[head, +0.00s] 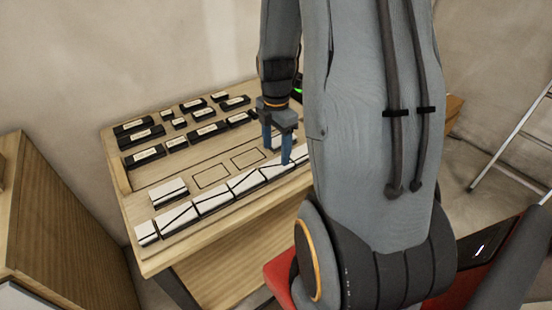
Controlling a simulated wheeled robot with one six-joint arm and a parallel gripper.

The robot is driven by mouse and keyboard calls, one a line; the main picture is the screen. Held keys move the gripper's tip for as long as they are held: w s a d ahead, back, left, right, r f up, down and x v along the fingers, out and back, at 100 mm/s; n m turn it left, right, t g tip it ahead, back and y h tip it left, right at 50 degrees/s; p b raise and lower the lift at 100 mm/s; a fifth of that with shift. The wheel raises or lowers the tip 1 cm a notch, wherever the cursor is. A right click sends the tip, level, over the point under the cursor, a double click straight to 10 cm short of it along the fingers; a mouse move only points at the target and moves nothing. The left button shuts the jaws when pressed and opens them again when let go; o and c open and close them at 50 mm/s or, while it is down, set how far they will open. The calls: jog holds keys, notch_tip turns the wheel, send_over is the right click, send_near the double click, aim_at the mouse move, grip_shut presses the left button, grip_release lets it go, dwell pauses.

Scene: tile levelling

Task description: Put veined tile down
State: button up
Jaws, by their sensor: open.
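White tiles crossed by dark veins form a front row on the wooden table (190,245); one of them is a veined tile (213,200) near the row's middle. Another veined tile (168,191) lies behind the row at the left. My gripper (277,155), with blue fingers, is open and pointing down at the right end of the board. A white tile (276,142) shows between and behind its fingers. The fingers partly hide this tile, so I cannot tell whether they touch it. My arm hides the right end of the front row.
Two empty outlined slots, a left one (212,176) and a right one (248,158), lie behind the front row. Several black labelled blocks (207,131) stand at the back. A wooden cabinet (60,225) stands at the left and a ladder (515,130) at the right.

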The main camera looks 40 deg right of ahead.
aim_at(276, 165)
notch_tip(276, 165, up, 6)
jog(key=s+a+m, duration=0.3)
jog(key=a+m, duration=0.6)
jog(key=s+a+m+t, duration=0.1)
jog(key=s+a+m, duration=0.3)
jog(key=a+m, duration=0.4)
jog(key=shift+s+a+r+m+b, duration=0.15)
jog(key=shift+a+r+m+b, duration=0.15)
jog(key=shift+a+m+b, duration=0.15)
jog(key=shift+d, duration=0.1)
dwell(0.5)
